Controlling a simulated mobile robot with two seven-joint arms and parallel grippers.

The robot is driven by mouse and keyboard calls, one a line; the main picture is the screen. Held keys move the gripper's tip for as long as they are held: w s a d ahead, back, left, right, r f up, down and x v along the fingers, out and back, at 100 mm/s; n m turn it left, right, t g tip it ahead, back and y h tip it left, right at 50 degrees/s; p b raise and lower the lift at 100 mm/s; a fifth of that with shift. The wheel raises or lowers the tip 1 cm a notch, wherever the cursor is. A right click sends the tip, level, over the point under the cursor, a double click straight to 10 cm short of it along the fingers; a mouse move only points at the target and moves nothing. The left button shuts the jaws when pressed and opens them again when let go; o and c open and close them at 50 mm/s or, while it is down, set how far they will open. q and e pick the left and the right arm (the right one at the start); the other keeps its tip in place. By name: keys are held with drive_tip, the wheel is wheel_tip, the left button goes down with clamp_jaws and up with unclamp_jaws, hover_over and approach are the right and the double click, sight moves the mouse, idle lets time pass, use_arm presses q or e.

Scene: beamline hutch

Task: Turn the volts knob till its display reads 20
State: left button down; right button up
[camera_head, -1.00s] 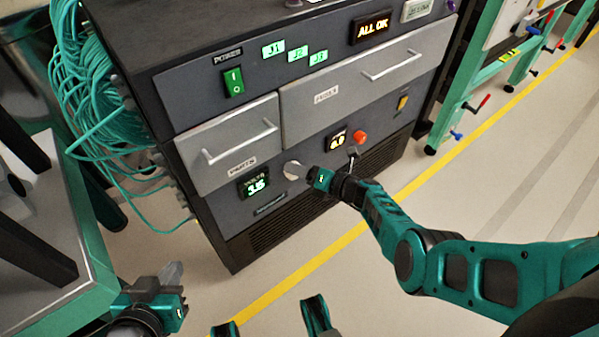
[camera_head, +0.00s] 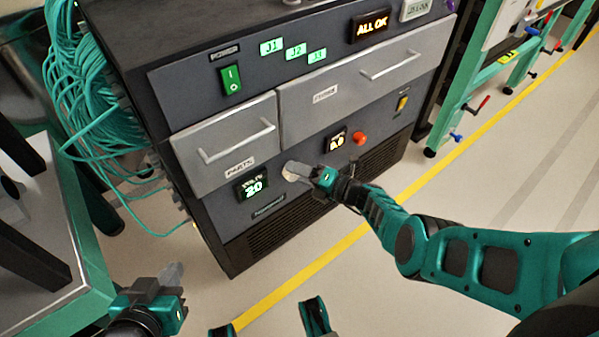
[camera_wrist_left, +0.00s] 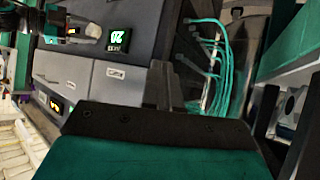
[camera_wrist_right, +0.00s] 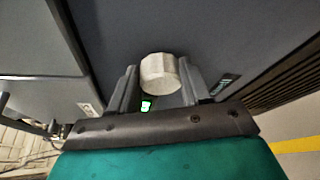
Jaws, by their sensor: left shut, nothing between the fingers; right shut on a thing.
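The volts knob (camera_head: 288,171) is a pale round knob on the dark cabinet front. It also shows in the right wrist view (camera_wrist_right: 158,70). The volts display (camera_head: 253,187), just left of the knob, shows green digits that look like 20; a decimal point is too small to tell. My right gripper (camera_head: 305,174) is shut on the knob, with one finger on each side of it in the right wrist view (camera_wrist_right: 159,86). My left gripper (camera_head: 172,273) is shut and empty, low at the left, away from the cabinet.
Two grey drawers, the left one (camera_head: 226,143) and the wider right one (camera_head: 350,85), have bar handles above the knob. A green power switch (camera_head: 231,79), an amber display (camera_head: 336,141) and a red button (camera_head: 360,139) are nearby. Teal cables (camera_head: 95,110) hang at left.

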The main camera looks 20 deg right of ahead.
use_arm(q)
drive_tip(key=shift+f, duration=0.1)
use_arm(e)
drive_tip(key=o, duration=1.1)
drive_tip(key=shift+c, duration=0.2)
use_arm(q)
drive_tip(key=shift+a, duration=0.1)
drive_tip(key=shift+s+a+r+y+p, duration=0.2)
drive_tip(key=shift+a+r+p, duration=0.35)
drive_tip(key=shift+p, duration=0.9)
drive_tip(key=shift+s+a+r+y+p, duration=0.25)
drive_tip(key=shift+r+p, duration=0.5)
drive_tip(key=shift+p, duration=0.65)
use_arm(e)
drive_tip(key=v, duration=1.3)
drive_tip(key=shift+a, duration=0.1)
